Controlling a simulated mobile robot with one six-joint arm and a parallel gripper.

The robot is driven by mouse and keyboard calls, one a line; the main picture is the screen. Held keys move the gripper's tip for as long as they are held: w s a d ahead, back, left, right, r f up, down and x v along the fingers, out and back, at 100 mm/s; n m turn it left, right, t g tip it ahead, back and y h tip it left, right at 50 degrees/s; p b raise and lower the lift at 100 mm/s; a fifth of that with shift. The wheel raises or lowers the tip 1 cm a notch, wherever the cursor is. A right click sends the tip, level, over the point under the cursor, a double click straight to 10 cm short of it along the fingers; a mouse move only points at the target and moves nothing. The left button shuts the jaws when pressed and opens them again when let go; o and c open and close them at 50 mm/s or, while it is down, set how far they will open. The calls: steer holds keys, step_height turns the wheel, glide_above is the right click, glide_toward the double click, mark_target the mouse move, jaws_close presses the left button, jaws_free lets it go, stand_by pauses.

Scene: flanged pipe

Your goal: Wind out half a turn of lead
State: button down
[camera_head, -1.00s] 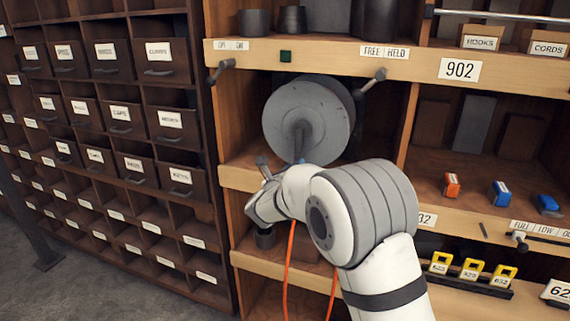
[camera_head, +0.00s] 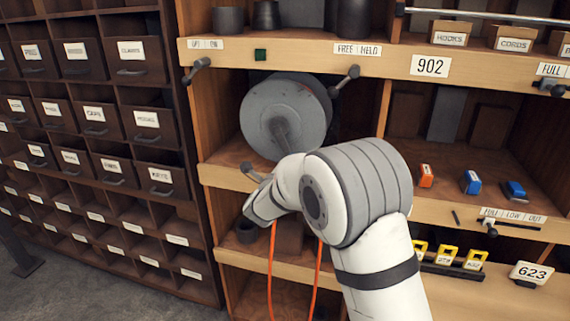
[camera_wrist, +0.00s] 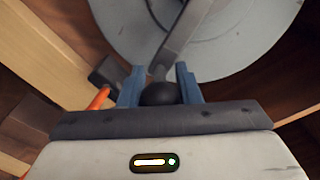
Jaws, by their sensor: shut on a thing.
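A grey round reel (camera_head: 268,105) sits in the upper bay of the shelf in the head view. Its crank arm (camera_head: 284,136) points down and passes behind my arm. In the wrist view the reel face (camera_wrist: 240,35) fills the top, and the crank arm (camera_wrist: 183,38) comes down to a dark round knob (camera_wrist: 159,94). My gripper (camera_wrist: 159,80) is shut on this knob, with one blue finger on each side. The orange lead (camera_head: 271,270) hangs in two strands below my arm; a bit of orange (camera_wrist: 100,97) shows left of the fingers.
A lever (camera_head: 250,172) sticks out at the shelf edge left of my wrist. Two more levers (camera_head: 199,68) (camera_head: 346,80) flank the reel above, by labels UP, DN, FREE and HELD (camera_head: 358,49). Drawers (camera_head: 146,122) stand left; small coloured boxes (camera_head: 471,182) lie right.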

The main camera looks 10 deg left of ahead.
steer(key=c, duration=1.1)
jaws_free()
steer(key=s, duration=0.2)
steer(key=s+b, duration=0.1)
steer(key=s, duration=0.4)
steer(key=shift+s+a+b, duration=0.3)
steer(key=shift+s+a, duration=0.05)
steer(key=shift+s, duration=0.05)
